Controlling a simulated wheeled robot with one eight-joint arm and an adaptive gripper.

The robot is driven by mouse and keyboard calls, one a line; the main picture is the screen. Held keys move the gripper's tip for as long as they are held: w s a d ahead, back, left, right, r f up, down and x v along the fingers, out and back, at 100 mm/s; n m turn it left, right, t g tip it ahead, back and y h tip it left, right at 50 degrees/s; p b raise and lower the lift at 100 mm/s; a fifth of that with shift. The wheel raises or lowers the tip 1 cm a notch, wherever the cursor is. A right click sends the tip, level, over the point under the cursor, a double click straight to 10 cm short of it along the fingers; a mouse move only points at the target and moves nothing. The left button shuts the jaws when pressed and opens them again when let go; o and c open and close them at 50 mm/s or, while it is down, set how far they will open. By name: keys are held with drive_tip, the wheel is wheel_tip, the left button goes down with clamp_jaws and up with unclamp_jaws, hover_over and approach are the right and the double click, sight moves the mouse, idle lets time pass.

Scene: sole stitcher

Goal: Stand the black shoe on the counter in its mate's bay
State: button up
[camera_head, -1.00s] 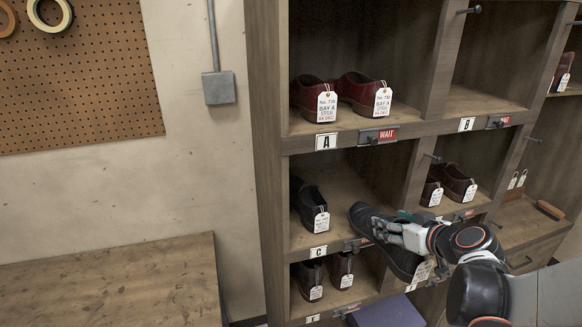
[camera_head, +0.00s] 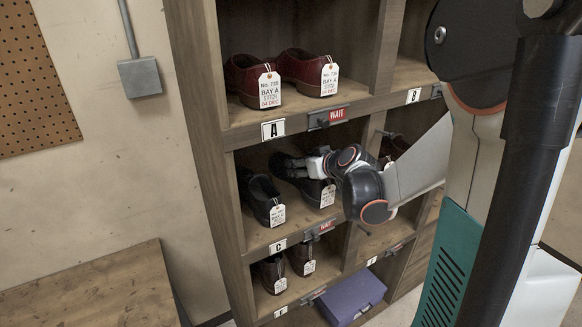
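The black shoe (camera_head: 299,181) is inside bay C, to the right of its black mate (camera_head: 261,196). Its toe points back and left, and its white tag (camera_head: 327,196) hangs at the heel. My gripper (camera_head: 317,166) reaches in from the right and is shut on the shoe's upper near the collar; the fingertips are partly hidden. The shoe is roughly level and close to the bay floor; I cannot tell whether its sole touches. The mate stands upright at the left wall with its own tag (camera_head: 277,215). The bay carries a C label (camera_head: 278,247).
Red shoes (camera_head: 307,72) stand in bay A above. Brown shoes (camera_head: 285,270) stand in the bay below. The divider (camera_head: 352,200) is close to my wrist on the right. A purple box (camera_head: 352,297) sits low down. A wooden counter (camera_head: 90,295) at lower left is clear.

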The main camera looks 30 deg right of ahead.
drive_tip(key=shift+w+a, duration=0.1)
drive_tip(key=shift+w, duration=1.85)
drive_tip(key=f, duration=0.1)
drive_tip(key=f+b, duration=0.1)
drive_tip(key=f, duration=0.1)
drive_tip(key=shift+w+f, duration=0.2)
drive_tip(key=shift+f, duration=0.1)
drive_tip(key=o, duration=1.4)
drive_tip(key=shift+o, duration=0.2)
drive_tip(key=shift+s+r, duration=0.1)
wheel_tip(320, 180, up, 6)
drive_tip(key=p, duration=0.2)
hover_over(319, 194)
drive_tip(key=w+d, duration=0.2)
drive_tip(key=w, duration=0.3)
drive_tip(key=shift+s+a, duration=0.15)
drive_tip(key=shift+s, duration=0.05)
